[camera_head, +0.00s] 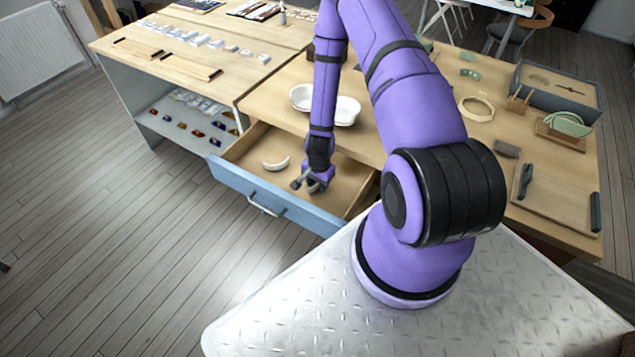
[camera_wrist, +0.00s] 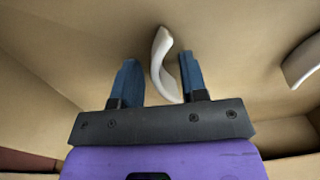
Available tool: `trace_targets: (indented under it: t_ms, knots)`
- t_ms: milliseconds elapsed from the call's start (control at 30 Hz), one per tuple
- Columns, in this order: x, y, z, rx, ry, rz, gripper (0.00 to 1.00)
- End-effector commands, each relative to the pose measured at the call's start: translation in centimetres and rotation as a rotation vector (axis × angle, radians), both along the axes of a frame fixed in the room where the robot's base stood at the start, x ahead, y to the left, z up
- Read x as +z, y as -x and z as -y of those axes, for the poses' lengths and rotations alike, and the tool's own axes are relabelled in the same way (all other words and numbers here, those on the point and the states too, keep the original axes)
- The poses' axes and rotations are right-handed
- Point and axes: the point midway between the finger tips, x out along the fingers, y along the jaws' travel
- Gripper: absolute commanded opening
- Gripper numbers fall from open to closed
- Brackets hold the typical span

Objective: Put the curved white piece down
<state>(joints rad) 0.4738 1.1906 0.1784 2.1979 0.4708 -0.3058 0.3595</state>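One curved white piece (camera_wrist: 162,62) shows in the wrist view between and beyond the two blue fingers of my gripper (camera_wrist: 162,78). A clear gap separates it from the left finger; its near end is close to the right finger, and I cannot tell if they touch. It appears to be at the floor of the open drawer (camera_head: 345,178). A second curved white piece (camera_wrist: 301,62) lies apart at the right edge. In the head view my gripper (camera_head: 308,184) is low inside the drawer, right of a curved white piece (camera_head: 276,164) on its floor.
The drawer has a blue front (camera_head: 262,192) and low wooden walls close around my gripper. White bowls (camera_head: 346,110) stand on the worktable above it. A shelf unit (camera_head: 180,110) with small coloured pieces is at the left. The drawer floor near the front is mostly bare.

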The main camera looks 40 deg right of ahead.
Motion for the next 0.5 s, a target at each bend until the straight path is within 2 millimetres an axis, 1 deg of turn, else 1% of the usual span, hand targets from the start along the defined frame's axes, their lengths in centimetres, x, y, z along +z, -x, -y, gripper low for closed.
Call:
trace_targets:
  t_ms: [167, 267, 367, 500]
  knots:
    - [0.2, 0.0, 0.0, 0.000, 0.000, 0.000, 0.40]
    - [0.8, -0.1, 0.0, 0.000, 0.002, 0.002, 0.40]
    - [1.9, 0.0, 0.1, 0.001, 0.002, 0.002, 0.40]
    - [4.0, 0.1, 0.1, 0.001, 0.002, 0.002, 0.40]
